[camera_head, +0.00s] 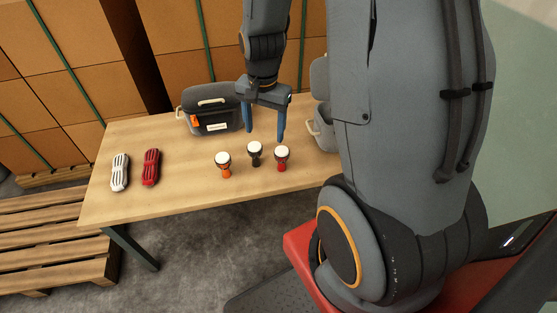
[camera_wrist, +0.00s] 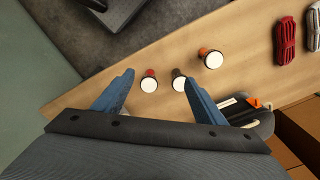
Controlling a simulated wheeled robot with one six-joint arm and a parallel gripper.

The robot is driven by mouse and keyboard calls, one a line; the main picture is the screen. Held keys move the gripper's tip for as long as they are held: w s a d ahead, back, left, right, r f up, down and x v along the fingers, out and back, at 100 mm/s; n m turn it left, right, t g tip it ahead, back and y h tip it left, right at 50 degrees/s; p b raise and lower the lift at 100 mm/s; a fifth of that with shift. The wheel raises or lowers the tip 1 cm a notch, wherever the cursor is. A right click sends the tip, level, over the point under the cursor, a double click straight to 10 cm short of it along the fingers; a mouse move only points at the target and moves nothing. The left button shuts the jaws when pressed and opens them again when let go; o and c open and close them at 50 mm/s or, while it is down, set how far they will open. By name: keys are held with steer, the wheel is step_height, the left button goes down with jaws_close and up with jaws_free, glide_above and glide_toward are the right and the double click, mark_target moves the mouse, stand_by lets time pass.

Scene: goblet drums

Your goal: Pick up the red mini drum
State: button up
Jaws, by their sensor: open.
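The red mini drum (camera_head: 282,161) stands upright on the wooden table, the rightmost of three small goblet drums with white heads. In the wrist view the red drum (camera_wrist: 149,81) shows from above, between my two blue fingers. My gripper (camera_head: 264,133) is open and empty, pointing down above and behind the drums in the head view; its fingers (camera_wrist: 158,88) are spread in the wrist view. A dark drum (camera_head: 255,154) stands just left of the red one; in the wrist view it (camera_wrist: 180,82) is close to the right finger, partly hidden. An orange drum (camera_head: 224,164) stands farther left.
The wooden table (camera_head: 190,206) has free room at its front and left. A grey case (camera_head: 212,108) stands at the back, with another (camera_head: 322,110) partly hidden by my arm. A red bundle (camera_head: 151,167) and a white bundle (camera_head: 120,172) lie at the left.

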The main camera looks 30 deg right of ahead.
mark_target(281, 149)
steer(key=w+d+f+m, duration=0.2)
steer(key=d+f+m, duration=0.1)
steer(key=f, duration=0.2)
steer(key=w+d+f+m+b, duration=0.1)
steer(key=w+d+f+m, duration=0.1)
steer(key=d+f+m, duration=0.1)
steer(key=w+d+f+m, duration=0.1)
steer(key=d+f+m, duration=0.1)
steer(key=f+m, duration=0.3)
steer(key=shift+w+d+f+g+b, duration=0.15)
steer(key=shift+w+d+f+b, duration=0.05)
steer(key=shift+f, duration=0.5)
steer(key=shift+w+d+f+g+b, duration=0.15)
steer(key=shift+w+d+f, duration=0.05)
steer(key=shift+f, duration=1.75)
steer(key=shift+s+f+p, duration=0.2)
steer(key=shift+f+p, duration=0.35)
steer(key=shift+f, duration=0.05)
steer(key=shift+s+a+f+p, duration=0.1)
steer(key=shift+f+p, duration=0.5)
steer(key=shift+f, duration=1.4)
steer(key=shift+c, duration=0.2)
steer(key=c, duration=1.1)
